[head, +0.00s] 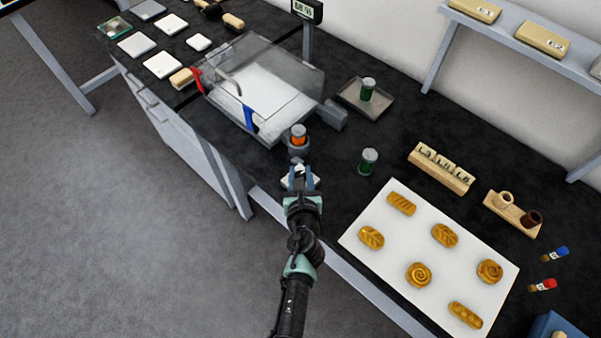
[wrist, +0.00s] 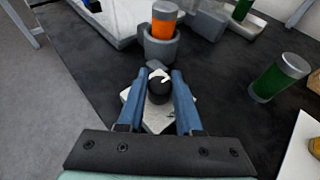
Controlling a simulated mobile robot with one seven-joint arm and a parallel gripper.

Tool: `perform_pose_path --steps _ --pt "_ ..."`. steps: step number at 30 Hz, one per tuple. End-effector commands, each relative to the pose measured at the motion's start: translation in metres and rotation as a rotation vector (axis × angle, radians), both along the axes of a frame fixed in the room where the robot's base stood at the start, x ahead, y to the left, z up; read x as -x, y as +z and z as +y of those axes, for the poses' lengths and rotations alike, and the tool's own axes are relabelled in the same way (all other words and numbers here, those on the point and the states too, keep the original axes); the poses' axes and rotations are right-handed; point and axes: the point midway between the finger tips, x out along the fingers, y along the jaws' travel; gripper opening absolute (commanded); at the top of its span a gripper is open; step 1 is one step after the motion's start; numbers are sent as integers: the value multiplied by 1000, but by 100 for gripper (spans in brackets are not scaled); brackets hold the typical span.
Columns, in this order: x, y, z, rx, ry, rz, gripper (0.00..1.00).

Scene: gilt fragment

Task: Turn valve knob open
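The valve knob (wrist: 158,90) is a small black round cap with a white mark on top. It sits on a pale block (wrist: 132,103) at the counter's front edge. My gripper (wrist: 159,75) reaches over it with its two blue fingers, one on each side of the knob. In the head view my gripper (head: 301,178) hides the knob, and only a bit of the pale block shows around the fingers.
A grey cup holding an orange cylinder (head: 298,134) stands just beyond the knob, beside a clear-lidded box (head: 262,90). A green jar (head: 369,161) stands to the right. A white board (head: 393,239) with several pastries lies nearer right. Open floor lies left.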

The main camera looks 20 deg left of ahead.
Motion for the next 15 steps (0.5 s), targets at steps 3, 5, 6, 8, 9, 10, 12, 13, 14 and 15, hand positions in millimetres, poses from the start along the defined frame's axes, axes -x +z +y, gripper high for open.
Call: perform_pose_path --steps 3,5,6,8,9,10,12,13,14,15 --pt "0 0 0 0 0 0 0" --pt "0 0 0 0 0 0 0" --pt "0 0 0 0 0 0 0" --pt "0 0 0 0 0 0 0" --pt "0 0 0 0 -1 0 0" --pt "0 0 0 0 -2 0 0" --pt "0 1 0 -1 -10 0 0" --pt "0 2 0 -1 -16 0 0" --pt "0 2 1 -3 -22 1 0" --pt "-1 2 1 -3 -33 2 0"
